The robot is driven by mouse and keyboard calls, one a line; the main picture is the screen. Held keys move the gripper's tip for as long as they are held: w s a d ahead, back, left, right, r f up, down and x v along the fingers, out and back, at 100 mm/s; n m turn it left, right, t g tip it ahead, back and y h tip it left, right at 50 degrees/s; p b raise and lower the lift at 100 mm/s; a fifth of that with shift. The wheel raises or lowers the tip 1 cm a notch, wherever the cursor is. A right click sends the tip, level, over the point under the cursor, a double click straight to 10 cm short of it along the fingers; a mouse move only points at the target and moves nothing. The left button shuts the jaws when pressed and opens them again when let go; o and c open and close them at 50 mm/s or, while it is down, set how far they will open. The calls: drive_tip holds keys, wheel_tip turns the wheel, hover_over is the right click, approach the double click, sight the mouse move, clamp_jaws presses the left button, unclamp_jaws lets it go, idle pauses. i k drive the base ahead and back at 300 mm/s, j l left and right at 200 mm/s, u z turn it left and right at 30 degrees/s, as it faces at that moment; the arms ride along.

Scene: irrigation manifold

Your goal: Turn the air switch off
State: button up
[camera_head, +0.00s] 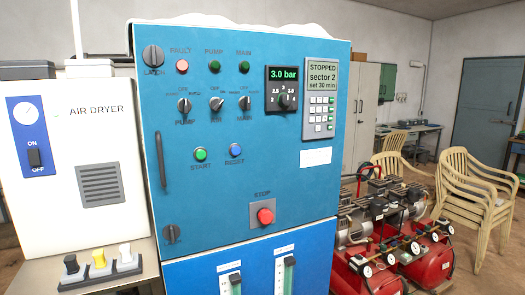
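A blue control cabinet (205,180) stands in the middle. It has a row of three small rotary switches. The left one (184,105) is labelled PUMP and the right one (245,103) MAIN. The middle switch (217,104) has a short label that may read AIR; its pointer looks tilted, but its setting is too small to read. To the left, a white unit marked AIR DRYER (100,150) has a black rocker switch (34,158) with ON above and OFF below; which side is pressed is unclear. My gripper is not in view.
The cabinet also bears a red stop button (265,216), green start button (200,154), blue reset button (235,150), dial display (284,90) and keypad panel (320,100). Black, yellow and white levers (98,260) sit below the dryer. Red compressors (380,240) and chairs (470,195) stand right.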

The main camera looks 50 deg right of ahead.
sight(215, 104)
drive_tip(key=z, duration=1.3)
drive_tip(key=i+j, duration=0.05)
